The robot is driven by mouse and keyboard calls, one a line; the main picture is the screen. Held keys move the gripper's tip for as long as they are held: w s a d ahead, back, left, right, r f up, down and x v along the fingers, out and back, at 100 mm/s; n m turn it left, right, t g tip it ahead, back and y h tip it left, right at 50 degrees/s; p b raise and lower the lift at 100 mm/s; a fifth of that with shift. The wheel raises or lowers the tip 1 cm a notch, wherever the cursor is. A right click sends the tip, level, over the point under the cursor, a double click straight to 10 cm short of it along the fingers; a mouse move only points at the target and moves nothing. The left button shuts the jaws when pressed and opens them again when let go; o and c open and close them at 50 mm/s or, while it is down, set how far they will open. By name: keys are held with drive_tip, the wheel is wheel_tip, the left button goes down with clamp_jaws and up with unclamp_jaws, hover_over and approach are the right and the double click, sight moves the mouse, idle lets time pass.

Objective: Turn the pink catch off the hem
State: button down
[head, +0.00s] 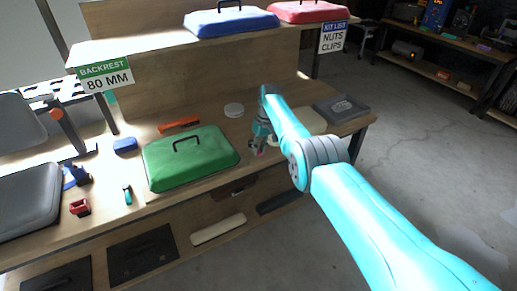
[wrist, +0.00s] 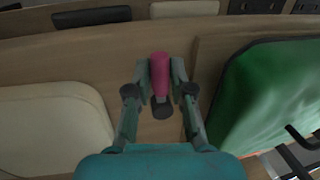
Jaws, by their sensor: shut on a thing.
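The pink catch (wrist: 160,72) is an upright-looking pink piece with a dark round end, in the middle of the wrist view. My gripper (wrist: 160,85) is shut on it, one finger on each side. In the head view my gripper (head: 257,147) is low at the bench's front edge, right of the green cover, with a bit of pink at its fingers. The green cover (head: 190,165) with its black handle lies on the bench, and it also fills the right of the wrist view (wrist: 265,85). I cannot tell which edge is the hem.
A cream pad (wrist: 45,125) lies left of my gripper in the wrist view. A shelf (head: 150,41) with blue and red covers stands above.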

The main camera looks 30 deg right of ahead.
drive_tip(key=c, duration=1)
unclamp_jaws()
drive_tip(key=shift+d, duration=0.1)
drive_tip(key=shift+r, duration=0.1)
drive_tip(key=r, duration=0.4)
drive_tip(key=d+r, duration=0.1)
drive_tip(key=r, duration=0.2)
drive_tip(key=d+r, duration=0.1)
drive_tip(key=r, duration=0.3)
drive_tip(key=shift+w+d+r, duration=0.1)
drive_tip(key=shift+d+r, duration=0.05)
drive_tip(key=shift+r, duration=0.15)
